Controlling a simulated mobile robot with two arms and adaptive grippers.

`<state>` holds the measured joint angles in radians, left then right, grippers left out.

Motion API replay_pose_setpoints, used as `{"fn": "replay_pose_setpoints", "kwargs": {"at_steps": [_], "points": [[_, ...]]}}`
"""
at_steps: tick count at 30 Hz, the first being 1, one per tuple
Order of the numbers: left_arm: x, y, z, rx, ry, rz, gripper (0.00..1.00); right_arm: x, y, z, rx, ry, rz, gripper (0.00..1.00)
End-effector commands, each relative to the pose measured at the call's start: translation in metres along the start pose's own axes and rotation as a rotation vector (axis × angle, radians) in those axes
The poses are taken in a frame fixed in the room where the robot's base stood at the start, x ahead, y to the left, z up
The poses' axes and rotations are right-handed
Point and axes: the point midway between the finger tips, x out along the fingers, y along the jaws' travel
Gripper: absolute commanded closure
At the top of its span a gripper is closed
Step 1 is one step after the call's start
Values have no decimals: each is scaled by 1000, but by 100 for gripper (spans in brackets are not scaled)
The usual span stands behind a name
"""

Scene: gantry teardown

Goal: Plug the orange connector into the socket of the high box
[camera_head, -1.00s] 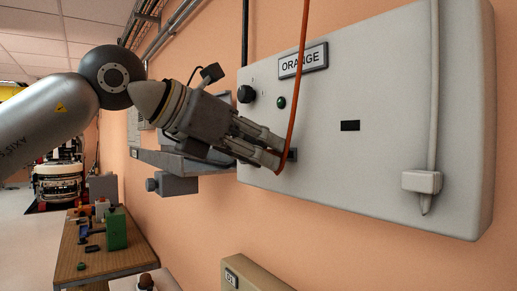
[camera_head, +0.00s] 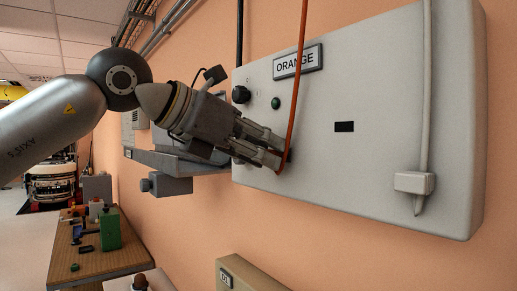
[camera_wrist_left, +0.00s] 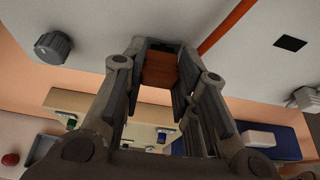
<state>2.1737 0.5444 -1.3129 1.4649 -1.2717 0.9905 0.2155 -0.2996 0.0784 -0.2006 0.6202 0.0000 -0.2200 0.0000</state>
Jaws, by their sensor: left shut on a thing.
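The high box (camera_head: 390,90) is a pale grey cabinet on the wall with an ORANGE label (camera_head: 298,61). My left gripper (camera_head: 278,160) is at the lower left of its front face. In the left wrist view it is shut on the orange connector (camera_wrist_left: 159,69), a brown-orange block between the fingers. My right gripper is not in view.
An orange cable (camera_head: 298,90) runs up from the fingertips across the box. A black knob (camera_head: 241,94), a green button (camera_head: 276,103) and a black slot (camera_head: 344,127) are on its face. A beige box (camera_head: 255,275) is below. A workbench (camera_head: 85,262) stands lower left.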

Motion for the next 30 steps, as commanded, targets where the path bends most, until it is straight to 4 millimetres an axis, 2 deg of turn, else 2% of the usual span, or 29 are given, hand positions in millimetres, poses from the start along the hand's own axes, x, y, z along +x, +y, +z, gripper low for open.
{"fn": "replay_pose_setpoints", "kwargs": {"at_steps": [20,21,26,30], "points": [[15,0,8,0,-4,0,100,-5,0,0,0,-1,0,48],[14,0,8,0,-5,1,67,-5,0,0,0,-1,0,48],[14,0,7,0,-3,0,47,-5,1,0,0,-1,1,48],[15,0,7,0,-2,0,47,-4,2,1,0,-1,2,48]]}}
